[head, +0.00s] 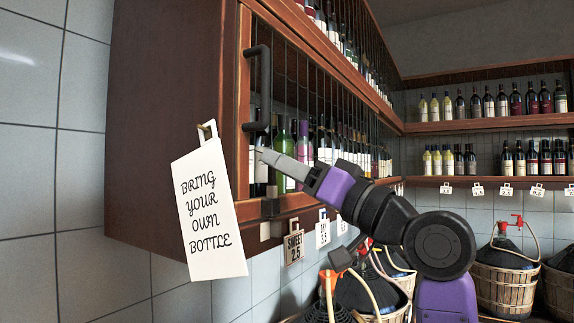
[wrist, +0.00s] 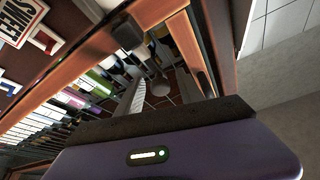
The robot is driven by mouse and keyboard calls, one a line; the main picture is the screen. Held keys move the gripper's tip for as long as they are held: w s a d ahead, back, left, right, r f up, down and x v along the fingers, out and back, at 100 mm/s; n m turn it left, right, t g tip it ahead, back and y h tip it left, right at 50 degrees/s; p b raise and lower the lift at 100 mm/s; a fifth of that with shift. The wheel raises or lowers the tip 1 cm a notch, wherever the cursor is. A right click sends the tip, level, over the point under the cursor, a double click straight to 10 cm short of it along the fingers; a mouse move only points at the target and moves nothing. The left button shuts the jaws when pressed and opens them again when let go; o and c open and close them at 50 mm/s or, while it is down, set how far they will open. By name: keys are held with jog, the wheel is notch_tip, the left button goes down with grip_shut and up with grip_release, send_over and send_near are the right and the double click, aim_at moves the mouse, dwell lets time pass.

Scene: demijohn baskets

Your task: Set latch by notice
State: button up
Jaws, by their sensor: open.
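The notice (head: 208,212) is a white card reading "BRING YOUR OWN BOTTLE", hung from a hook on the end panel of the wooden cabinet (head: 160,110). The cabinet's barred door has a black upright handle (head: 262,90), left of its bottles. A small dark block on the lower door rail (head: 268,208) may be the latch; it also shows in the wrist view (wrist: 126,36). Its setting is unclear. My gripper (head: 264,156) is open and empty in front of the door, below the handle and above the block. The wrist view shows its fingers (wrist: 160,90) toward the door.
Demijohns in wicker baskets (head: 504,287) stand below and right. Bottle shelves (head: 490,127) line the back wall. Tiled wall (head: 30,170) is clear at left.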

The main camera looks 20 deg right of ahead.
grip_shut()
dwell(1.4)
